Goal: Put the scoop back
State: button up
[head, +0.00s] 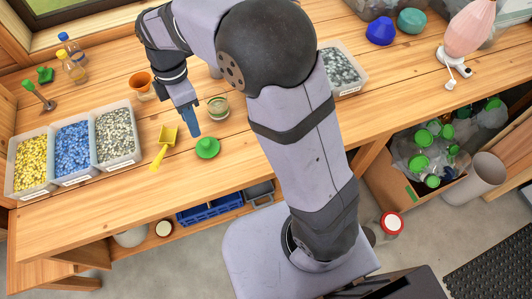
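The yellow scoop (165,145) lies on the wooden bench, to the right of the tub of grey-and-white pellets, its handle pointing toward the bench's front edge. My gripper (194,128) reaches down with its blue fingertips just right of the scoop, apart from it in the picture. The fingers overlap in this view, so whether they are open or shut is unclear. A green lid-like piece (207,148) lies just in front of the fingertips. A small clear jar (218,107) stands to their right.
Tubs of yellow (31,163), blue (75,150) and grey-and-white pellets (117,135) stand at the left. An orange funnel-like cup (141,85) stands behind the scoop. Two small bottles (73,65) stand farther back. My arm hides the bench's middle; another grey tub (342,68) is right of it.

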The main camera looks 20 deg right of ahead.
jog(key=s+d+f+m, duration=0.2)
jog(key=s+d+m, duration=0.5)
jog(key=m, duration=0.3)
jog(key=s+d+f+m, duration=0.3)
jog(key=s+d+m, duration=0.4)
jog(key=d+m, duration=0.2)
jog(key=shift+s+m+t, duration=0.4)
jog(key=shift+m, duration=0.1)
